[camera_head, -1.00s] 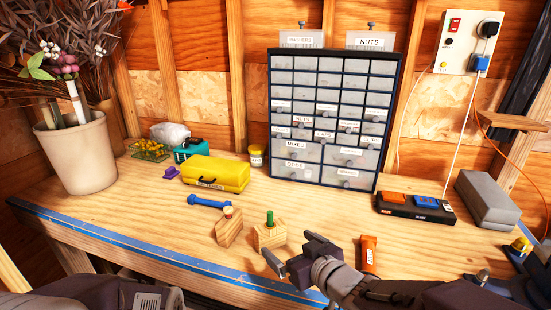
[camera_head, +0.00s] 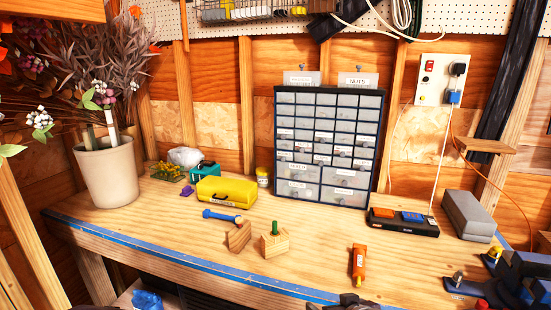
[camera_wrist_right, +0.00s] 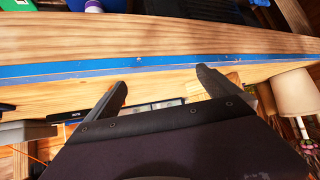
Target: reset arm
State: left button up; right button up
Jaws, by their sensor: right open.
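My right gripper (camera_wrist_right: 162,84) shows in the right wrist view with its two dark fingers spread apart and nothing between them. Beyond the fingers is the blue-taped front edge of the workbench (camera_wrist_right: 160,62). In the head view only the dark top of the right gripper (camera_head: 355,301) shows at the bottom edge, in front of the bench; its fingertips are not clear there. A dark bit of my left arm shows at the bottom left; the left gripper itself is out of view.
The bench (camera_head: 300,240) holds a drawer cabinet (camera_head: 328,92), yellow case (camera_head: 226,190), wooden blocks (camera_head: 274,243), orange tube (camera_head: 358,263), black charger tray (camera_head: 403,226) and grey block (camera_head: 469,216). A plant pot (camera_head: 107,172) stands at left. A vise-like tool (camera_head: 515,278) sits at right.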

jog(key=s+d+f+g, duration=0.1)
jog(key=s+f+g, duration=0.3)
jog(key=s, duration=0.4)
jog(key=s+d+f+m+g+h, duration=0.1)
jog(key=s+f+g, duration=0.3)
jog(key=s, duration=0.4)
jog(key=shift+d+m+g, duration=0.3)
jog(key=shift+d, duration=0.35)
dwell(0.4)
